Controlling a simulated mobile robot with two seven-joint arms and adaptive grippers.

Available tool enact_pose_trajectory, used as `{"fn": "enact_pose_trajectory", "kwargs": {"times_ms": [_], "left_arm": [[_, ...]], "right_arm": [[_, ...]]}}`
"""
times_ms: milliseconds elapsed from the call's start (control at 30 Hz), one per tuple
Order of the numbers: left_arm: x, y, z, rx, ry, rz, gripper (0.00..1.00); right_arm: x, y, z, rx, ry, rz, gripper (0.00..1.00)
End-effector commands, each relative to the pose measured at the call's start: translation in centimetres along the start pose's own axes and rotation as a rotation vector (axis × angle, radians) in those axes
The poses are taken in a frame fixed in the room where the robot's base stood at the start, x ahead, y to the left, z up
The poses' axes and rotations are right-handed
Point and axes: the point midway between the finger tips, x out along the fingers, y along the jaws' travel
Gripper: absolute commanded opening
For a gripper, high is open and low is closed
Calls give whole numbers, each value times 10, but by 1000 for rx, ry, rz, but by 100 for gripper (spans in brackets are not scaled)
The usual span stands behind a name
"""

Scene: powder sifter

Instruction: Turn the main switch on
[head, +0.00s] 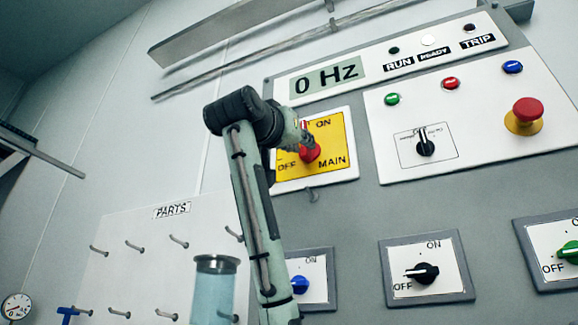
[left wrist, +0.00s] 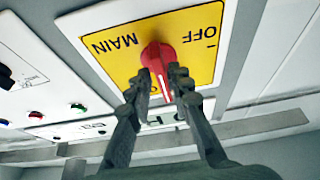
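The main switch (head: 309,154) is a red rotary knob on a yellow plate with ON, OFF and MAIN marks. It also shows in the left wrist view (left wrist: 158,54), where the picture is upside down. Its red handle points upward in the head view, toward the ON side and away from OFF. My left gripper (head: 304,138) is at the knob. In the left wrist view its fingers (left wrist: 163,82) stand close on both sides of the handle and look shut on it. The fingers and arm hide part of the plate. My right gripper is not in view.
The display (head: 328,79) reads 0 Hz. A control panel with a red emergency button (head: 526,112) is at the right. Smaller switches, including a black one (head: 424,273), sit below. A parts board (head: 130,270) with pegs and a clear cylinder (head: 214,290) are lower left.

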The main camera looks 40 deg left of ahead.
Motion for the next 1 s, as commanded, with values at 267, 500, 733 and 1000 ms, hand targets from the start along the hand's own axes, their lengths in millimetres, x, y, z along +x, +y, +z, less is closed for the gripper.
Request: {"fn": "enact_pose_trajectory", "kwargs": {"times_ms": [267,500,733,1000], "left_arm": [[-59,0,-1,1,5,0,20],[-97,0,0,1,0,0,20],[-106,0,1,1,-2,0,20],[-106,0,1,1,-1,0,20]], "right_arm": [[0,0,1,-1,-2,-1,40],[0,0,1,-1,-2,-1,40],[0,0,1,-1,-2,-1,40],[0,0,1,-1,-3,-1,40]]}}
